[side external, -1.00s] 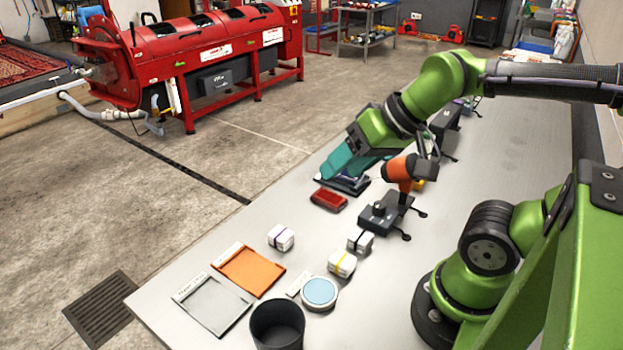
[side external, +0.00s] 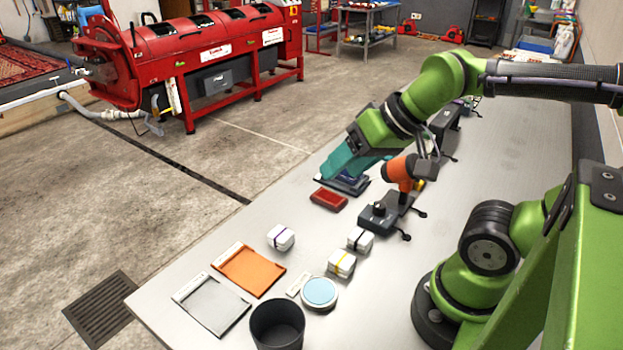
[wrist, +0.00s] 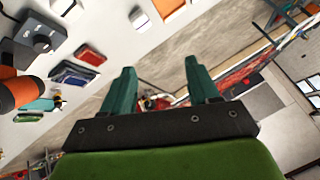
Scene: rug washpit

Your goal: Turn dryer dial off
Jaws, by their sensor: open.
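A dark grey box (side external: 385,217) with a black round dial (side external: 379,208) on top sits on the table; the box (wrist: 28,42) and its dial (wrist: 42,44) also show at the upper left of the wrist view. The dial's pointer setting is too small to read. An orange and black dryer-like tool (side external: 399,169) stands just behind the box and shows at the wrist view's left edge (wrist: 20,92). My gripper (side external: 332,171) is open, with teal fingers above the table, behind and left of the box, apart from the dial. Its fingers (wrist: 160,68) are spread and empty in the wrist view.
A red block (side external: 328,199) and a dark blue tray-like item (side external: 350,184) lie below my gripper.

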